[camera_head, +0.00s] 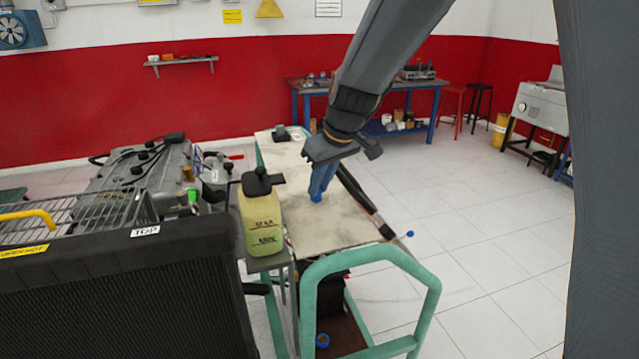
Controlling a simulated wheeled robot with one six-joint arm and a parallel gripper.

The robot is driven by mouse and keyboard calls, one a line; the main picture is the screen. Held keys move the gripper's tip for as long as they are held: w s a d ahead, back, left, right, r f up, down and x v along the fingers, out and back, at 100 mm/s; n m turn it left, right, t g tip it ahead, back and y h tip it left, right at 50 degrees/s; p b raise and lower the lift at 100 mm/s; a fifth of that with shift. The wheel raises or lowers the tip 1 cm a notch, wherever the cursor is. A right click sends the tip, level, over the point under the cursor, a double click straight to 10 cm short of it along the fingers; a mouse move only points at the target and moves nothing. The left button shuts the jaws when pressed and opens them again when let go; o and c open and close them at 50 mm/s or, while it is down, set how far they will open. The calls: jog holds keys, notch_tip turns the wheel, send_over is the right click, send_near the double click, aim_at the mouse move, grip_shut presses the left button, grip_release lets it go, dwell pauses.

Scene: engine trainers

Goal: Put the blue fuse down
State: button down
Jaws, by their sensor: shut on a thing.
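My gripper (320,186) reaches down from above over the pale top of the green-framed cart. Its tip is blue and shut on the blue fuse (316,198), which shows as a small bright blue patch at the lower end. The fuse is mostly hidden by the fingers. It is at or just above the cart top (327,231); I cannot tell whether it touches.
A yellowish fluid container (261,217) with a black cap stands left of the cart top. A black bar-like tool (365,202) lies along the right edge. The engine (150,165) and radiator (120,290) fill the left. The cart's green handle (305,290) rises in front.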

jog(key=c, duration=1.7)
grip_release()
jog(key=shift+f, duration=0.1)
